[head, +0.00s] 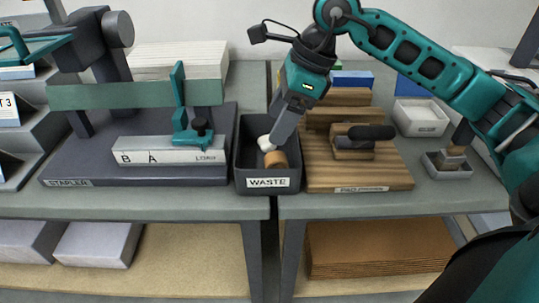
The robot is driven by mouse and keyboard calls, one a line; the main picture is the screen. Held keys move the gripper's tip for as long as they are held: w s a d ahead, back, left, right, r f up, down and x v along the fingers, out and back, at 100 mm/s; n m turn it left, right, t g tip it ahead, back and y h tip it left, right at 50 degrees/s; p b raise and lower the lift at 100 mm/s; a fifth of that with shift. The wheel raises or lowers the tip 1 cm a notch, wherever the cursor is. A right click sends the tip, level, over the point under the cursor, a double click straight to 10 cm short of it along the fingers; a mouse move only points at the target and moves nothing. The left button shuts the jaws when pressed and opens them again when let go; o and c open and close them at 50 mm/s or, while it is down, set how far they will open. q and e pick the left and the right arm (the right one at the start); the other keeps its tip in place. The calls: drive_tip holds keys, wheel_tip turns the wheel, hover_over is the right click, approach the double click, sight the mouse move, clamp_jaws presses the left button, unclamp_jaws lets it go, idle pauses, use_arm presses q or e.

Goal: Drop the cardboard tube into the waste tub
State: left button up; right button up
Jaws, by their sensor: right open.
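The waste tub (241,165) is a dark, open box labelled WASTE. It stands at the front middle of the bench. A short brown cylinder that looks like the cardboard tube (276,160) lies inside the tub near its front wall. My right gripper (272,141) points down into the tub from above, just behind and above the tube. Its jaws are open; the gap between its fingers is hard to see from here. A small white piece shows at the fingertips, and I cannot tell whether it is a fingertip or paper.
The stapler (69,169) with its teal clamp stands left of the tub. The wooden pad press (392,176) stands close on the right. A white box (420,118) and a small grey tray (446,170) lie farther right. Bare bench shows along the front edge.

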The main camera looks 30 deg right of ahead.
use_arm(q)
drive_tip(key=shift+s+a+r+p, duration=0.25)
drive_tip(key=shift+a+p, duration=0.2)
drive_tip(key=shift+p, duration=0.55)
use_arm(e)
drive_tip(key=v, duration=1.2)
drive_tip(key=shift+s+r, duration=0.2)
drive_tip(key=shift+r, duration=0.05)
drive_tip(key=shift+s+f, duration=0.1)
